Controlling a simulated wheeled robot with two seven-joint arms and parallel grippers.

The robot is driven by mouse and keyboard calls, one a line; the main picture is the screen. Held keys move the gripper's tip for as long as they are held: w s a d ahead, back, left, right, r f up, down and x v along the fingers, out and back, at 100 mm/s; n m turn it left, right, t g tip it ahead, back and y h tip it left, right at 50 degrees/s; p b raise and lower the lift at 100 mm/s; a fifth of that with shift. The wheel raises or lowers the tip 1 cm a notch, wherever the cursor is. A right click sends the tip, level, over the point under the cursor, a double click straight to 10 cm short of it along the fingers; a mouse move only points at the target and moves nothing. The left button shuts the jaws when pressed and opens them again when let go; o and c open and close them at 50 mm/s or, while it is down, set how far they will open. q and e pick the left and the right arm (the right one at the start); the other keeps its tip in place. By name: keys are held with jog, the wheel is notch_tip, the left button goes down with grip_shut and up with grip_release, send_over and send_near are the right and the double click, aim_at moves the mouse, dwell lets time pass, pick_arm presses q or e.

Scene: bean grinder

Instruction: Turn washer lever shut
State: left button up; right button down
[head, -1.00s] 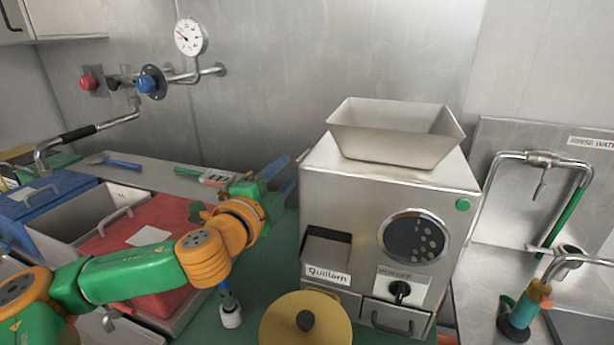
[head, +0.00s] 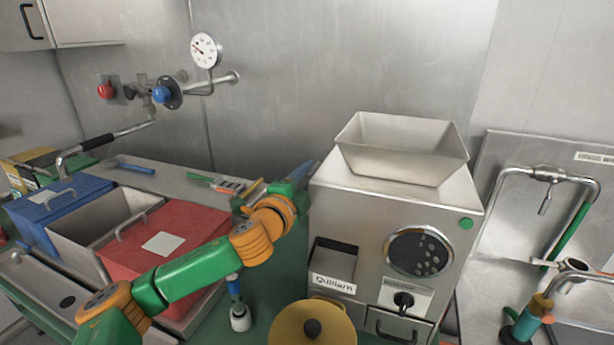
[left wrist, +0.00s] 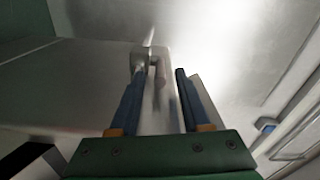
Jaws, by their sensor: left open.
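At the right in the head view, a silver rinse pipe (head: 508,178) carries a small lever-like part (head: 545,203). A tap (head: 572,266) stands below it; I cannot tell which part is the washer lever. My left gripper (head: 303,173) is beside the upper left side of the grinder (head: 375,205), far from that pipe and partly hidden by its own wrist. In the left wrist view its blue fingers (left wrist: 160,78) are open. A blurred metal fitting (left wrist: 150,58) shows between and beyond the fingertips; contact is unclear. My right gripper is not in view.
A yellow lidded pot (head: 290,325) stands before the grinder. Red (head: 190,228) and blue (head: 45,215) bins are at left. Wall valves (head: 162,95), a gauge (head: 205,48) and a black-handled pipe (head: 100,142) are behind them. The grinder stands between my left gripper and the rinse pipe.

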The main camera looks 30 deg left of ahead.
pick_arm(q)
grip_shut()
dwell(1.3)
